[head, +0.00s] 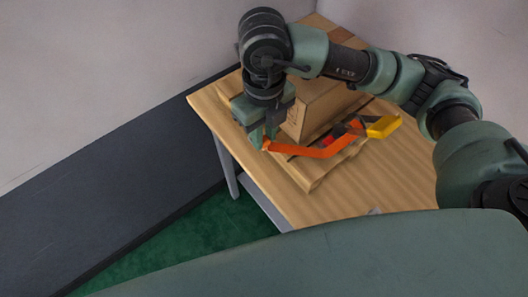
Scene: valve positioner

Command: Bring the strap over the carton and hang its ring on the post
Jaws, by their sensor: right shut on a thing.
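My right gripper (264,139) reaches down at the left side of the carton and is shut on the near-left end of the orange strap (310,152). The strap runs from the fingers to the right, across the front of the carton, towards a yellow piece (384,126) at its right. The cardboard carton (318,105) stands on a wooden pallet (312,180), partly hidden behind my right arm. I cannot make out the ring at the fingers, and I cannot pick out the post. My left gripper is not in view.
A small red part and a dark part (347,128) sit by the strap near the carton. A plain wall stands behind; green floor (190,235) shows below.

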